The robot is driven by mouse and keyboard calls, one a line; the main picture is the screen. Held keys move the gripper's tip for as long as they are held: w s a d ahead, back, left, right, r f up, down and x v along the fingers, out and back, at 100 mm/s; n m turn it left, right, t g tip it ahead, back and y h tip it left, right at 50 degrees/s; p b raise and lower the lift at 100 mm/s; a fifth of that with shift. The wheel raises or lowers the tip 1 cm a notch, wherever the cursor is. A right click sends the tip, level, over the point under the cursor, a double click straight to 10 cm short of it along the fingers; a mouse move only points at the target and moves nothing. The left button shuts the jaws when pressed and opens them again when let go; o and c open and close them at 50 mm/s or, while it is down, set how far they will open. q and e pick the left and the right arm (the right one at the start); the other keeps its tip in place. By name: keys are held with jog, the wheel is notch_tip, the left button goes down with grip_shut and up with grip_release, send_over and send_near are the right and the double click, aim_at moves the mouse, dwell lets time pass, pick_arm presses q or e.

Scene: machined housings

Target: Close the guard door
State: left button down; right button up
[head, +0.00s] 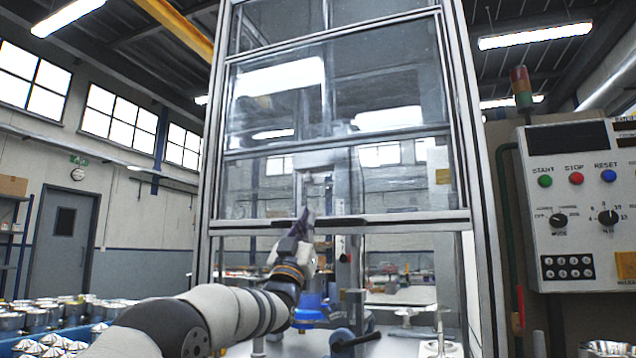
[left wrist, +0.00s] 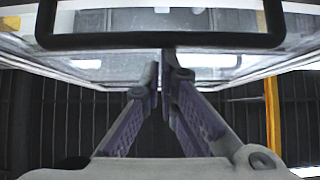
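The guard door (head: 400,185) is a framed clear panel on the machine in the head view. Its bottom rail is raised, with an open gap below it. A dark bar handle (head: 347,221) runs along that rail. In the left wrist view the handle (left wrist: 100,41) crosses the top as a black loop. My left gripper (head: 306,217) points up at the middle of the handle. Its purple fingers (left wrist: 160,72) come together at the tips, with nothing visible between them. The tips are close to the handle; whether they touch it I cannot tell. My right gripper is out of view.
A control panel (head: 590,245) with buttons and knobs stands right of the machine. Below the door are a blue fixture (head: 309,312) and a dark cylindrical lever (head: 355,340). Blue crates (head: 22,340) of metal parts stand at the lower left.

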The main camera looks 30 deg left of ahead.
pick_arm(q)
notch_tip(320, 180, down, 28)
jog(key=b, duration=0.6)
jog(key=shift+w+a+f+h+b, duration=0.25)
jog(key=shift+w+h+b, duration=0.1)
jog(key=shift+w, duration=0.1)
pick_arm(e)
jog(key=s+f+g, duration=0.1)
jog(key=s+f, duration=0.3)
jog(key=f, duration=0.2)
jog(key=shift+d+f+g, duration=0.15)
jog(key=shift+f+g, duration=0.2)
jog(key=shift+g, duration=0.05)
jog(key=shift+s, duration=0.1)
